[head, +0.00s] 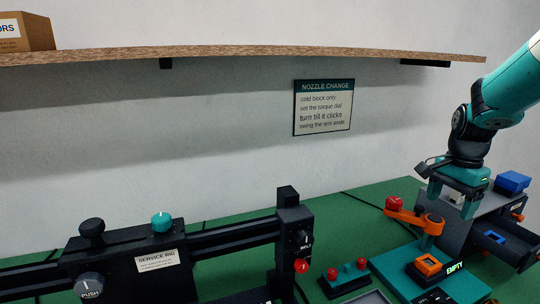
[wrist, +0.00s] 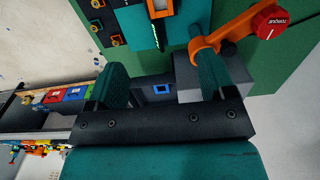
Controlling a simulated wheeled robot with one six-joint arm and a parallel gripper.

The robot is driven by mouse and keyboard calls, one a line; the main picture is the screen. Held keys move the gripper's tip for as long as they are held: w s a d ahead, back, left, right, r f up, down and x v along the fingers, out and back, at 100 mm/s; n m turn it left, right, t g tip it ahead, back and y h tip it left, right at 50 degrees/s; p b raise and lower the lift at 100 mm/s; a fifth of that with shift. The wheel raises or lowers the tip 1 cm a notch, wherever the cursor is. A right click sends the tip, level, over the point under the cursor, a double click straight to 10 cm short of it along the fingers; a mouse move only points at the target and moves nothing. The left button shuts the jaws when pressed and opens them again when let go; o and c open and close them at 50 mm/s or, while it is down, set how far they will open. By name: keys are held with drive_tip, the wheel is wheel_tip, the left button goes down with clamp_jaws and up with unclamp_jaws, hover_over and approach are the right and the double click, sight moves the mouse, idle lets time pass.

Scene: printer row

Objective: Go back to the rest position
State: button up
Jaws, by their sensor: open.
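My gripper (head: 452,200) hangs from my teal arm at the right of the head view, pointing down above the bench equipment. Its two teal fingers are apart in the wrist view (wrist: 158,58), with nothing held between them. An orange swing arm (head: 408,215) with a red knob (head: 393,203) is close below and left of the gripper. In the wrist view the orange arm (wrist: 222,35) passes by the right finger, with the red knob (wrist: 268,20) at upper right. I cannot tell whether finger and arm touch.
A teal plate (head: 395,262) carries an orange-framed block beside an "EMPTY" label. A grey unit (head: 480,222) with a blue block (head: 512,182) stands at the right. The black service rig (head: 150,255) fills the front left. A wooden shelf (head: 250,53) crosses the wall above.

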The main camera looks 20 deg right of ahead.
drive_tip(key=a+r+n+t+y, duration=0.1)
drive_tip(key=a+r+n, duration=0.1)
drive_tip(key=a+n, duration=0.65)
drive_tip(key=a+r+n+y, duration=0.1)
drive_tip(key=a+r+n, duration=0.15)
drive_tip(key=a, duration=1.05)
drive_tip(key=s+a+n+g+y, duration=0.1)
drive_tip(key=s+a+n+y, duration=0.1)
drive_tip(key=s+a+n, duration=1.1)
drive_tip(key=s+a, duration=0.2)
drive_tip(key=a, duration=0.1)
drive_tip(key=shift+a, duration=0.4)
